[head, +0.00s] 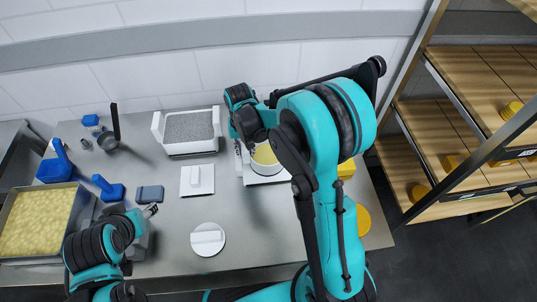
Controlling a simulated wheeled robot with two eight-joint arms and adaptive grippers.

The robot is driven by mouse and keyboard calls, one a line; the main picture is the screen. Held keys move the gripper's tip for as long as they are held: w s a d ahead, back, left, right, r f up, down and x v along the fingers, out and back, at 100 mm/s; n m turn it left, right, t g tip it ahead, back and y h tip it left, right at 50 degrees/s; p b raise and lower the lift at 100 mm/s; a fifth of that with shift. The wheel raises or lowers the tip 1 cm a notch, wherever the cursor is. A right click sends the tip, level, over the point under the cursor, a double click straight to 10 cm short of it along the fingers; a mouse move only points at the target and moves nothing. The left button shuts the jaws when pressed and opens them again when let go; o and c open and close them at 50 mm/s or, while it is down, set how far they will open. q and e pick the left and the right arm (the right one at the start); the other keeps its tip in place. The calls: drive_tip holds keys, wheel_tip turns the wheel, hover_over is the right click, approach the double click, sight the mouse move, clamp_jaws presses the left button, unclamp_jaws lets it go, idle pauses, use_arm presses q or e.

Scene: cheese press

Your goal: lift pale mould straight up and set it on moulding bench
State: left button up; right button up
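A pale round thing with a yellow top (265,155), which looks like the pale mould, sits at the back of the metal bench on a white base (268,176). My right arm covers part of it. My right gripper (243,147) points down at its left side. Its fingers are mostly hidden, so I cannot tell whether they touch or hold it. My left gripper (150,211) is low over the left part of the bench, beside a grey block, and its finger opening is unclear. The metal bench top (255,235) may be the moulding bench.
A white tray with grey mesh (190,129), a white square lid (197,181) and a white round lid (208,239) lie on the bench. A vat of yellow curd (36,222) and blue tools (108,189) are left. A wooden shelf (437,150) stands right.

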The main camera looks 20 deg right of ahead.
clamp_jaws()
drive_tip(key=shift+r+p, duration=1.1)
drive_tip(key=shift+r, duration=0.4)
drive_tip(key=shift+r+p, duration=3.3)
drive_tip(key=shift+r, duration=1.25)
drive_tip(key=shift+f, duration=0.1)
